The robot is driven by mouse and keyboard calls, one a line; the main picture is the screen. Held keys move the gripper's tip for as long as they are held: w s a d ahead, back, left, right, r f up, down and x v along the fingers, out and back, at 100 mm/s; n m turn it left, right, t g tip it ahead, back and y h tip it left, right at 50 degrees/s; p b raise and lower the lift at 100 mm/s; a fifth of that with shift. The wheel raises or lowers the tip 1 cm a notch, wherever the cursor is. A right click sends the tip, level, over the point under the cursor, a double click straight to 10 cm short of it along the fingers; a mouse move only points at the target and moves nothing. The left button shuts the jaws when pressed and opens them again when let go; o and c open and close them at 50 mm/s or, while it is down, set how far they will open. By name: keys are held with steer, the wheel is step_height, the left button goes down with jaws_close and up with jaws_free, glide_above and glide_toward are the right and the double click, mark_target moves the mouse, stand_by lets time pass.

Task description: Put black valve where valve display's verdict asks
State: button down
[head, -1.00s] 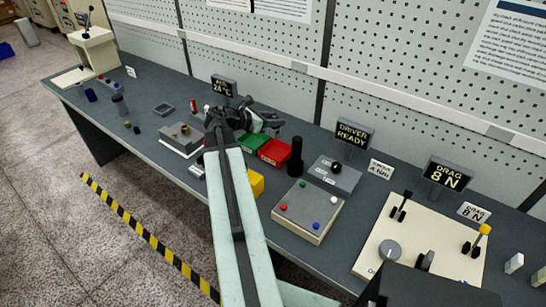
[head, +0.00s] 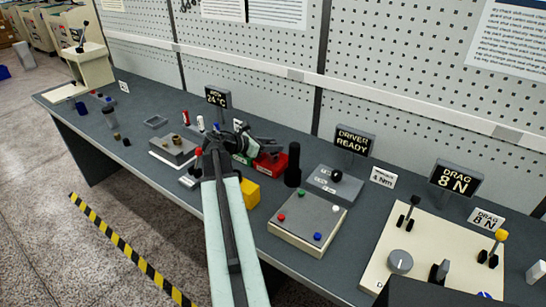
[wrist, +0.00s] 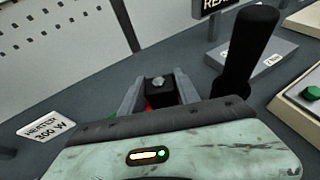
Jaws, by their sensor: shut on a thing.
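My gripper (wrist: 159,92) is shut on a small black part with a silvery top, which I take for the black valve (wrist: 160,90). In the head view my gripper (head: 262,145) is over the red tray (head: 272,170), and the black part cannot be told apart there. Red shows just under the held part in the wrist view; whether they touch I cannot tell. The green tray (head: 240,158) is to the left, mostly hidden by my gripper. A display reads 24 °C (head: 217,97), its top line too small to read. Another reads DRIVER READY (head: 354,143).
A black upright cylinder (head: 293,165) stands close right of the red tray. A yellow block (head: 250,192) is in front. A button box (head: 308,218) and the drag panel (head: 400,245) are to the right. A grey fixture (head: 173,150) is to the left.

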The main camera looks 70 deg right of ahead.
step_height(320, 180, down, 3)
steer(key=shift+r+b, duration=0.15)
steer(key=shift+b, duration=0.5)
steer(key=shift+r, duration=0.2)
steer(key=shift+f, duration=0.1)
steer(key=c, duration=0.9)
jaws_free()
steer(key=shift+p, duration=0.3)
steer(key=p+v, duration=0.4)
steer(key=v, duration=0.8)
